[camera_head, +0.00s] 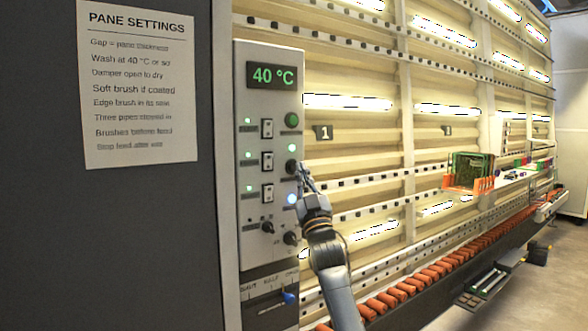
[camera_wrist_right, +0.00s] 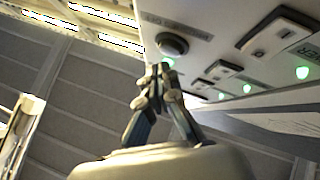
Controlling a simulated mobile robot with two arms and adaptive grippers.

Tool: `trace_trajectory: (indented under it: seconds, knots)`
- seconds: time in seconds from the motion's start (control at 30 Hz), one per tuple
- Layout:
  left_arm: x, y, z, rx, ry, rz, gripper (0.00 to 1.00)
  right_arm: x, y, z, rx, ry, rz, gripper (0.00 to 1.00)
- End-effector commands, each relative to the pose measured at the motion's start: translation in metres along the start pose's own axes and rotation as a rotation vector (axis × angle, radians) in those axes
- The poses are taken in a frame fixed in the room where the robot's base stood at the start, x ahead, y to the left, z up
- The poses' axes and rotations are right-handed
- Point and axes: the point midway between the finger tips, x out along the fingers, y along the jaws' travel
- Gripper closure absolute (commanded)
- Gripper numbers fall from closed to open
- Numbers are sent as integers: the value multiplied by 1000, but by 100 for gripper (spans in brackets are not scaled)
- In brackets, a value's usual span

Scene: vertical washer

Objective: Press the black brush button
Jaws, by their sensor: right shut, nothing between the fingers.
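The control panel (camera_head: 257,225) stands left of centre in the head view. A round black button (camera_head: 291,166) is in its right column, below a green one, and I take it as the brush button. In the right wrist view a round black button (camera_wrist_right: 172,45) sits beside a blurred label. My right gripper (camera_head: 303,172) is shut and empty, its tips close to the black button at its right. In the right wrist view the gripper's tips (camera_wrist_right: 160,70) are just below the button; I cannot tell whether they touch. My left gripper is not in view.
A display (camera_head: 272,76) reads 40 °C. A paper notice (camera_head: 138,85) hangs left. Orange rollers (camera_head: 440,268) run along the right.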

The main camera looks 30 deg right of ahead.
Motion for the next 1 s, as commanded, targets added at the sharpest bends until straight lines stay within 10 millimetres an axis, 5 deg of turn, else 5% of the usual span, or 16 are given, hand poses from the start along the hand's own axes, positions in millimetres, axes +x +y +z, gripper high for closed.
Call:
trace_trajectory:
  seconds: [1.0]
  knots:
    - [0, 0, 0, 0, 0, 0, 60, 5, -3, 3, 0, 1, 0, 100]
